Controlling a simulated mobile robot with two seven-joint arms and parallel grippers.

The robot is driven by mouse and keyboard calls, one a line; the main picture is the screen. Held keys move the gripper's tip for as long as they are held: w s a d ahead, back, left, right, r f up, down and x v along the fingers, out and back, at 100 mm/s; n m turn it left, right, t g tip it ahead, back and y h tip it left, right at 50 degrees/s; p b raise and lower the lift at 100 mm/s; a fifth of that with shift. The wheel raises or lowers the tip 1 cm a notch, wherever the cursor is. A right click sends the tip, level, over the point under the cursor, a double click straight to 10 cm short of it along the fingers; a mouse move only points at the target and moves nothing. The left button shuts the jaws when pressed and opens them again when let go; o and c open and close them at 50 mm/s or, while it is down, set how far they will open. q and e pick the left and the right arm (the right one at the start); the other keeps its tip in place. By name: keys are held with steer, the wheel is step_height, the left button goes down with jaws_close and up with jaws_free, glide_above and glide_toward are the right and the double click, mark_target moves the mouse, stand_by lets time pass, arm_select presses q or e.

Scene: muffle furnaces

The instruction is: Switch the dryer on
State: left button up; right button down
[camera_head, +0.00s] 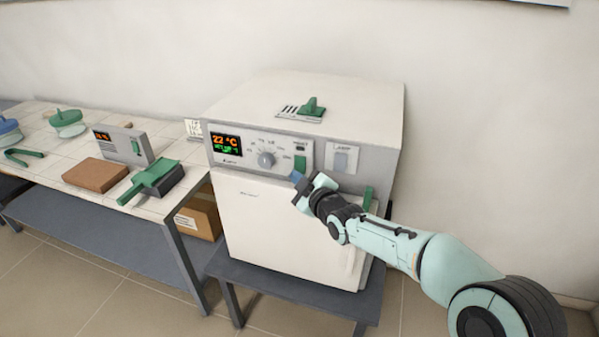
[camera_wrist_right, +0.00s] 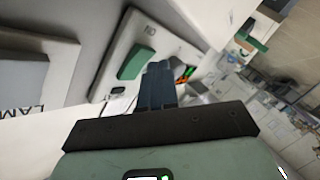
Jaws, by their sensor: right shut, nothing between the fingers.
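The dryer (camera_head: 290,225) is a white box with a grey control panel. Its display (camera_head: 226,145) is lit, with an orange 22 °C above a green line. Right of the display are a round knob (camera_head: 266,159), a green switch (camera_head: 300,163) and a grey lamp switch (camera_head: 340,161). My right gripper (camera_head: 297,177) is shut and empty, just below the green switch. In the right wrist view the shut fingers (camera_wrist_right: 158,82) are beside the green switch (camera_wrist_right: 134,61); I cannot tell whether they touch it. The lamp switch (camera_wrist_right: 20,82) also shows there. My left gripper is not in view.
A green-handled item (camera_head: 312,108) lies on top of the dryer. The tiled bench (camera_head: 75,150) at left holds a small grey device (camera_head: 122,145), a brown block (camera_head: 95,174) and a green scoop-like tool (camera_head: 150,177). A cardboard box (camera_head: 199,215) is beside the dryer.

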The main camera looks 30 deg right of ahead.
steer(key=shift+w+d, duration=0.3)
steer(key=shift+d, duration=0.1)
stand_by(0.6)
stand_by(0.3)
steer(key=shift+s+a+b, duration=0.5)
steer(key=shift+a+b, duration=0.15)
steer(key=shift+b, duration=0.35)
steer(key=shift+s+a+r+b, duration=0.2)
steer(key=shift+s+a+b, duration=0.15)
steer(key=shift+s+a, duration=0.55)
steer(key=shift+s+a+r+b, duration=0.15)
steer(key=shift+s+a+b, duration=0.15)
steer(key=shift+s+a, duration=0.55)
steer(key=shift+w+a, duration=0.1)
steer(key=shift+w, duration=0.05)
